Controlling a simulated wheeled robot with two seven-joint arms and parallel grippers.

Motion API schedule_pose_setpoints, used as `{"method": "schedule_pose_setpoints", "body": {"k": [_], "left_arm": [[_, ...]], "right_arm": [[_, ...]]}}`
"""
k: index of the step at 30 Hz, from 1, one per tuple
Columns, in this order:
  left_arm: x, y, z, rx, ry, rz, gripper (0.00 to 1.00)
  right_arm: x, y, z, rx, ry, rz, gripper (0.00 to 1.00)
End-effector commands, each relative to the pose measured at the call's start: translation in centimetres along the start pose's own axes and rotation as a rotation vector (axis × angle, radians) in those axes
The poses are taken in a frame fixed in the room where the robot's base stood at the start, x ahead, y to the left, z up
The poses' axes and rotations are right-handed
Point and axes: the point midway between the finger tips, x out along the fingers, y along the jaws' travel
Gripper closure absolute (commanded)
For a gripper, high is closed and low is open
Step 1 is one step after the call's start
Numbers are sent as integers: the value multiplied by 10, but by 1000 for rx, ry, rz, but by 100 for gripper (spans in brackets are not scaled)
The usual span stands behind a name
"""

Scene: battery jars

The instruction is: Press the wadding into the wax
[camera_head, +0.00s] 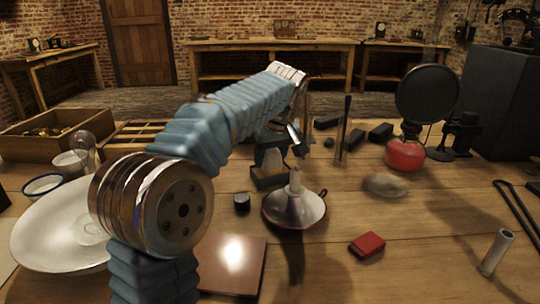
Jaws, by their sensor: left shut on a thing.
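My left gripper (297,133) hangs at the end of my blue-sleeved arm, near the middle of the picture. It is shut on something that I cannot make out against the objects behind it. A pale candle (295,180) stands in a metal chamberstick (309,211) with a ring handle, below the gripper in the picture. A pale, flattish lump (385,185) lies on the table to the right; I cannot tell whether it is the wadding. I cannot identify the wax for the battery jars. My right gripper is not in view.
A white dish (40,235) and a brown board (238,277) lie at front left. A red box (367,245), a pale upright cylinder (496,252) and a red-based lamp (404,156) stand on the right. A wooden crate (25,145) is at back left. The front centre-right is mostly clear.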

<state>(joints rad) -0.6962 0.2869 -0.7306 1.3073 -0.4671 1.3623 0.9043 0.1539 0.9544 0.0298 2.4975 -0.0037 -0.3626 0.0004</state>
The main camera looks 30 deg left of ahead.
Motion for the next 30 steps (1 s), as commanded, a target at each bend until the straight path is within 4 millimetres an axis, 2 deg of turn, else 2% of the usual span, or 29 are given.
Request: {"method": "schedule_pose_setpoints", "body": {"k": [8, 15, 23, 30], "left_arm": [[-3, 0, -1, 1, -4, -3, 76], [-25, 0, -10, -1, -2, -2, 76], [-46, 0, -19, -1, -1, -1, 76], [-61, 0, -26, -1, -1, -1, 76]], "right_arm": [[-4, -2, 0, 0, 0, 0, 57], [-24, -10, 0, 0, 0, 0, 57], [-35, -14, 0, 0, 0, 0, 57], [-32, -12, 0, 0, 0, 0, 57]]}}
